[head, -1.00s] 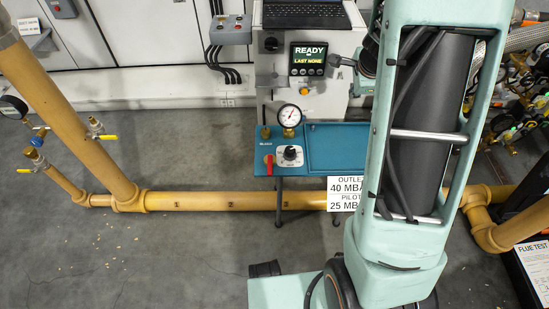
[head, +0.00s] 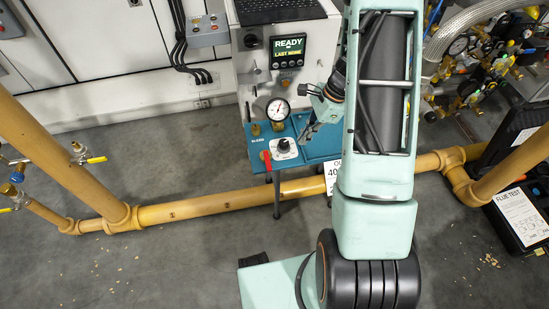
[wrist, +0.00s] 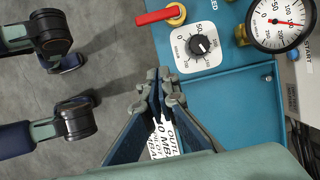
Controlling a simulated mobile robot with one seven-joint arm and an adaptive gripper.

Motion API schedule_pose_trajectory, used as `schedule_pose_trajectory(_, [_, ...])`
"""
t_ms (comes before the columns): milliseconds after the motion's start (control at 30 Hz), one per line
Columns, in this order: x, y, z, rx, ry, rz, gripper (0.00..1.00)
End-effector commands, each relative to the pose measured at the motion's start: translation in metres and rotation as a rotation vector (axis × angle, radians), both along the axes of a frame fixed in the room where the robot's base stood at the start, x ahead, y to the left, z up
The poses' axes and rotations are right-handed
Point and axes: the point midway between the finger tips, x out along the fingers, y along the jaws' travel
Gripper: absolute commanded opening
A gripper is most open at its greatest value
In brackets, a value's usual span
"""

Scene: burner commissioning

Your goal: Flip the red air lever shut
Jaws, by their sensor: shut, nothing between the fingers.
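The red air lever (head: 266,158) is at the left of the teal bench panel (head: 322,150), pointing toward its front edge. In the wrist view the lever (wrist: 155,16) extends left from a brass valve (wrist: 176,14), overhanging the grey floor. A black dial (wrist: 199,44) on a white plate sits beside the valve. My gripper (head: 308,134) is to the right of the dial in the head view. In the wrist view my gripper (wrist: 160,76) is shut and empty, its tips below the dial plate, apart from the lever.
A pressure gauge (head: 278,109) stands behind the dial. The control box with its READY display (head: 288,50) is farther back. A yellow pipe (head: 200,205) runs along the floor past the bench front. A white label (wrist: 160,135) is partly hidden behind my fingers.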

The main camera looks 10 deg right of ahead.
Motion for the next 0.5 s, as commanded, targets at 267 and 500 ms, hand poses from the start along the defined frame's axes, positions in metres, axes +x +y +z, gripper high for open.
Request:
schedule_pose_trajectory(267, [-0.0036, 0.0035, -0.0025, 0.019, 0.014, 0.005, 0.00])
schedule_pose_trajectory(500, [-0.0035, 0.0041, -0.0046, 0.018, 0.014, 0.005, 0.00])
